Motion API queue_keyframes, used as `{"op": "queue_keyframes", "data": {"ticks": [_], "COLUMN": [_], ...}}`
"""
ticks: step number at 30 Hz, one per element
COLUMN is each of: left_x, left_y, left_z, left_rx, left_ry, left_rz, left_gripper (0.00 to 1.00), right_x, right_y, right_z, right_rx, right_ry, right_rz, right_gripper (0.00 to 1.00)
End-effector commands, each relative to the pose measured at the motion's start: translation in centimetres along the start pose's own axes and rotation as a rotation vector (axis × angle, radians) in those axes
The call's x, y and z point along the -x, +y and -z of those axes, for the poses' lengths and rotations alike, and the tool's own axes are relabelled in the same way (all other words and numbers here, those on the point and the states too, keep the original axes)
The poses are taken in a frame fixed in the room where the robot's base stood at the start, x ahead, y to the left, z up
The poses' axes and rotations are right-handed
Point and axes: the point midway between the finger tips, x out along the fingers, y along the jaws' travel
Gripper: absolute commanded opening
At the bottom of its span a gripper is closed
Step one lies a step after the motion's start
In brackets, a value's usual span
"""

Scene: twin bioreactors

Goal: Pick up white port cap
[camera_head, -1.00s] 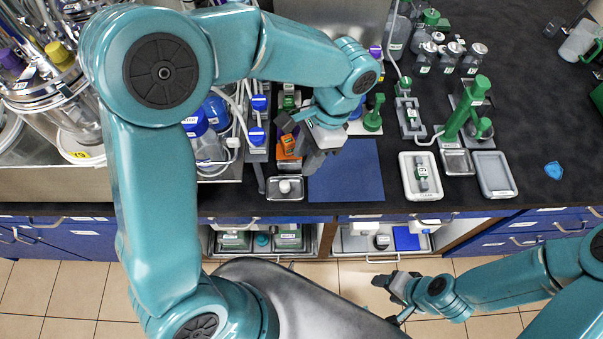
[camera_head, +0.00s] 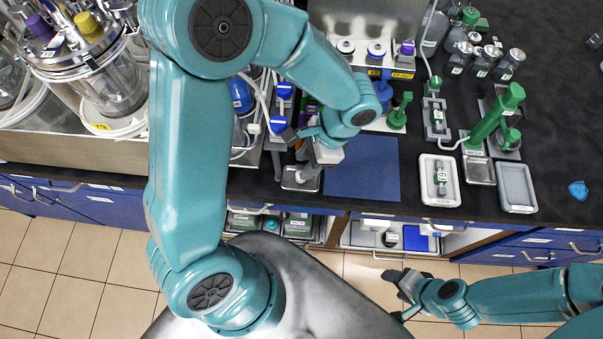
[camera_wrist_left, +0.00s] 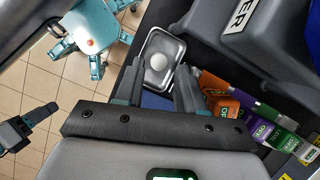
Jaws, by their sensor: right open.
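The white port cap (camera_wrist_left: 158,61) is a small round white piece in a shallow metal tray (camera_wrist_left: 152,84). In the left wrist view it shows between my open left gripper's fingers (camera_wrist_left: 158,72), with nothing held. In the head view my left gripper (camera_head: 306,178) is over the tray (camera_head: 288,182) and hides the cap. I cannot tell the height of the fingers above the cap. My right gripper (camera_head: 394,294) is open and empty, low over the floor in front of the cabinets.
A blue mat (camera_head: 362,170) lies right of the tray. Orange, purple and green labelled pieces (camera_wrist_left: 222,100) stand close beside the tray in the wrist view. A glass bioreactor (camera_head: 105,75) stands at left. White trays (camera_head: 440,202) and a green stand (camera_head: 490,122) are at right.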

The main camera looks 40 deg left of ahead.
Motion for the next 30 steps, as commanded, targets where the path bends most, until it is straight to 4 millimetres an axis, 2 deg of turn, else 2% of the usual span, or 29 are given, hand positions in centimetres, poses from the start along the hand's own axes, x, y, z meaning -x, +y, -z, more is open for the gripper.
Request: {"op": "queue_keyframes", "data": {"ticks": [6, 9, 17, 18, 20, 21, 30], "left_x": [-3.4, -4.4, -4.7, -4.7, -4.6, -4.6, -4.6], "left_y": [0.0, -0.1, -0.1, -0.1, -0.1, -0.1, -0.1], "left_z": [1.0, 1.0, 1.1, 1.1, 1.1, 1.1, 1.1], "left_rx": [-0.002, -0.003, -0.002, -0.002, -0.002, -0.002, -0.002], "left_ry": [-0.005, -0.002, 0.000, 0.000, 0.000, 0.001, 0.001], "left_rz": [-0.004, -0.002, -0.002, -0.002, -0.002, -0.002, -0.002], "left_gripper": [0.39, 0.39, 0.39, 0.26, 0.06, 0.00, 0.00], "right_x": [0.8, 0.8, 0.8, 0.8, 0.8, 0.8, 0.7], "right_y": [-0.3, -0.3, -0.3, -0.3, -0.3, -0.3, -0.3], "right_z": [0.0, 0.0, -0.1, -0.1, -0.1, 0.0, 0.0], "right_rx": [0.001, 0.000, 0.001, 0.001, 0.001, 0.001, 0.000], "right_ry": [-0.001, 0.000, -0.001, -0.001, -0.001, -0.001, -0.001], "right_rz": [0.000, 0.000, 0.000, 0.000, 0.000, 0.000, 0.000], "right_gripper": [0.59, 0.59, 0.59, 0.59, 0.59, 0.59, 0.59]}}
